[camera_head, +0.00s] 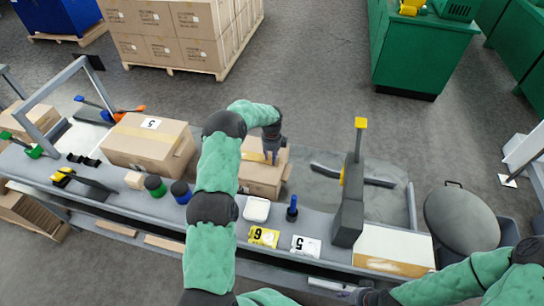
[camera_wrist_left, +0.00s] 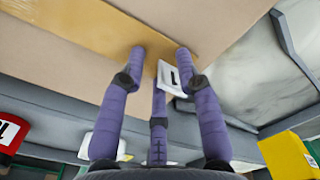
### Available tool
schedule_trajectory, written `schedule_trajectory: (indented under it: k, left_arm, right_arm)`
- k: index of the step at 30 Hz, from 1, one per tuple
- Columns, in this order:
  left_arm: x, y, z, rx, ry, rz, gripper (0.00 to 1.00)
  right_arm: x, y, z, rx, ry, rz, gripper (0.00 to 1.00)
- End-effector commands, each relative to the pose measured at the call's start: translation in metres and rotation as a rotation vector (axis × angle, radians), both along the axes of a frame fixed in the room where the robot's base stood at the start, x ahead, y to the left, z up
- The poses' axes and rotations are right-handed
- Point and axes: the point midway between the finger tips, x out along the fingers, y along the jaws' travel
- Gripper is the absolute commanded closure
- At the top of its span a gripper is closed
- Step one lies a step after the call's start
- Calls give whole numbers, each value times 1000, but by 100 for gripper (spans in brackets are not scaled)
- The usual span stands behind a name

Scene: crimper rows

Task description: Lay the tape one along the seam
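A cardboard box (camera_head: 258,183) stands on the bench below my left gripper (camera_head: 272,153). A tan tape strip (camera_wrist_left: 95,28) runs along its top in the left wrist view. My left gripper (camera_wrist_left: 160,62) has its purple fingers pointing at the box top, the tips at or close to the strip's edge. A white label marked 1 (camera_wrist_left: 173,78) shows between the fingers; I cannot tell whether it is held or on the box. My right gripper (camera_head: 357,295) is at the bottom edge of the head view, small and partly hidden.
A larger box with label 5 (camera_head: 150,145) stands left on the bench. A white dish (camera_head: 257,209), a blue-handled tool (camera_head: 292,208), a yellow card 6 (camera_head: 264,236) and a white card 5 (camera_head: 305,246) lie in front. A grey post (camera_head: 349,205) rises at right.

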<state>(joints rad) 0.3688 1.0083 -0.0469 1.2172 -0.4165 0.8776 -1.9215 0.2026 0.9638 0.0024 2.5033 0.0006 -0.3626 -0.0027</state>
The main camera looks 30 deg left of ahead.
Motion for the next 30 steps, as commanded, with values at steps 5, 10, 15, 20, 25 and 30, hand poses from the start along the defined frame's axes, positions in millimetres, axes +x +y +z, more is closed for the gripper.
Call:
schedule_trajectory:
  k: [5,10,15,20,25,30]
  left_arm:
    - [0,0,3,1,-1,0,67]
    - [1,1,22,1,-2,0,67]
    - [1,1,55,2,-5,0,67]
    - [1,1,86,1,-2,1,67]
    - [0,1,108,1,-1,0,67]
    - [0,1,118,0,1,-1,67]
  right_arm:
    - [0,0,0,0,0,0,64]
    - [0,0,0,0,0,0,64]
    - [0,0,0,0,0,0,64]
    - [0,0,0,0,0,0,64]
    - [0,0,0,0,0,0,64]
    - [0,0,0,0,0,0,64]
